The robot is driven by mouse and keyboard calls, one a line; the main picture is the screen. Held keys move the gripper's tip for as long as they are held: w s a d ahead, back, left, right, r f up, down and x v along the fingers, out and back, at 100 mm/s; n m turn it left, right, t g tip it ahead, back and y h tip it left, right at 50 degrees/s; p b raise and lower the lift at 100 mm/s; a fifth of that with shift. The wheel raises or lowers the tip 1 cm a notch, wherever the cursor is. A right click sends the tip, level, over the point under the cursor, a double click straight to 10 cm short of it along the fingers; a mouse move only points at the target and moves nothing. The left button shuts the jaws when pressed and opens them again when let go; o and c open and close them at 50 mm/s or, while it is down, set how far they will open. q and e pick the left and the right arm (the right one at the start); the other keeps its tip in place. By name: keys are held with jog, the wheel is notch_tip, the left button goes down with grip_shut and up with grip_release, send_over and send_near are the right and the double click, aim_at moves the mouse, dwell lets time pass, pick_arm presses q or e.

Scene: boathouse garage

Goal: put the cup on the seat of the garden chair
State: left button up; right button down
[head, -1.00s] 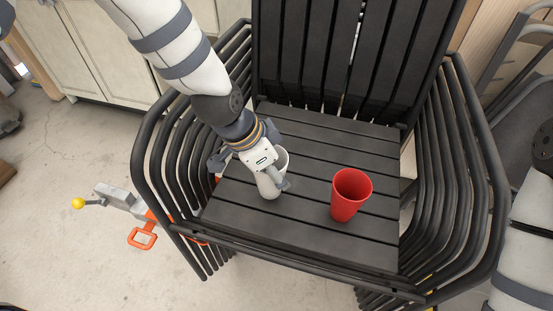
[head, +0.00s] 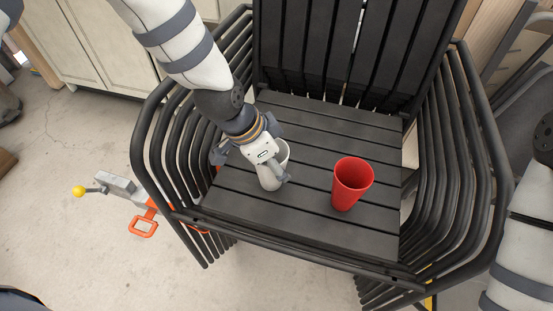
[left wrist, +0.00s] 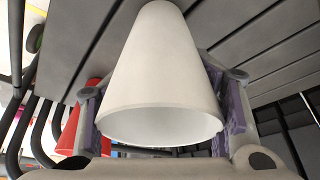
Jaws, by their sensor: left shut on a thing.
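The garden chair is a stack of dark chairs with a slatted seat (head: 300,208) and back. My left gripper (head: 262,165) is shut on a white cup (head: 269,181) over the left part of the seat. In the left wrist view the white cup (left wrist: 160,75) fills the middle, between the two finger pads. I cannot tell whether its base touches the slats. A red cup (head: 351,184) stands upright on the seat, to the right of the white cup and apart from it. My right gripper is out of view; only part of that arm shows at the right edge.
Tubular black armrests (head: 455,180) rise on both sides of the seat. A grey and orange thing with a yellow ball (head: 78,191) is on the floor at left. Pale cabinets (head: 85,45) stand behind.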

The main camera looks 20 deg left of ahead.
pick_arm(q)
jog(key=shift+f, duration=0.2)
jog(key=o, duration=1.3)
jog(key=v, duration=1.2)
jog(key=shift+c, duration=0.5)
grip_shut()
